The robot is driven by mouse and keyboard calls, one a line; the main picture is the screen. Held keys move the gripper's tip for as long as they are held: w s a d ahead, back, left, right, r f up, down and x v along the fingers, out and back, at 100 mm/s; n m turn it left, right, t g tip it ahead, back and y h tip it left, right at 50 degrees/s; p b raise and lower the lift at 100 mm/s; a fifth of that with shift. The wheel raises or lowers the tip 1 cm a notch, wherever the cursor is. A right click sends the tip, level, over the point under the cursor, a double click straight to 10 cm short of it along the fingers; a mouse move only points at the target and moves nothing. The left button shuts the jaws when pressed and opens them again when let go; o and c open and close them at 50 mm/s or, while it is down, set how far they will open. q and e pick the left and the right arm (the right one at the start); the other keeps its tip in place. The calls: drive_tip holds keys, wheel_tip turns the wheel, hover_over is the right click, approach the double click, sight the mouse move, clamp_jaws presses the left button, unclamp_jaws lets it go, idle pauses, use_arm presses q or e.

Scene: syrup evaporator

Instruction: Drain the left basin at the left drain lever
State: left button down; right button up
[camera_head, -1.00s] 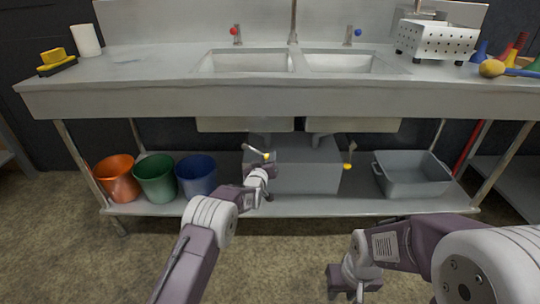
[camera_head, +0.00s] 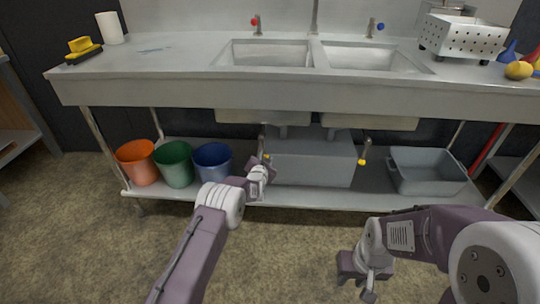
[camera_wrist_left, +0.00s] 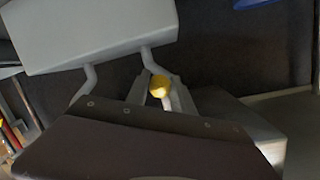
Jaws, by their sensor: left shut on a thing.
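The left basin (camera_head: 265,54) is set in the steel counter, and no liquid can be made out in it. The left drain lever (camera_head: 262,140) hangs under it, its yellow knob (camera_head: 266,157) low and just above my left gripper (camera_head: 264,164). In the left wrist view the yellow knob (camera_wrist_left: 160,86) is at the jaws, and the gripper is shut on the lever; the exact contact is partly hidden. My right gripper (camera_head: 368,280) hangs low over the floor in front of the table, away from the levers. Its jaws are too small to read.
A right drain lever with a yellow knob (camera_head: 363,162) hangs under the right basin (camera_head: 368,58). A grey box (camera_head: 312,165) stands behind the levers. Orange (camera_head: 138,163), green (camera_head: 174,165) and blue (camera_head: 212,166) buckets stand left. A grey tub (camera_head: 425,172) stands right.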

use_arm(q)
drive_tip(key=shift+a+m, duration=0.6)
drive_tip(key=shift+a, duration=0.05)
drive_tip(key=c, duration=1.1)
unclamp_jaws()
drive_tip(key=v, duration=0.9)
drive_tip(key=shift+p, duration=0.4)
drive_tip(key=shift+d, duration=0.1)
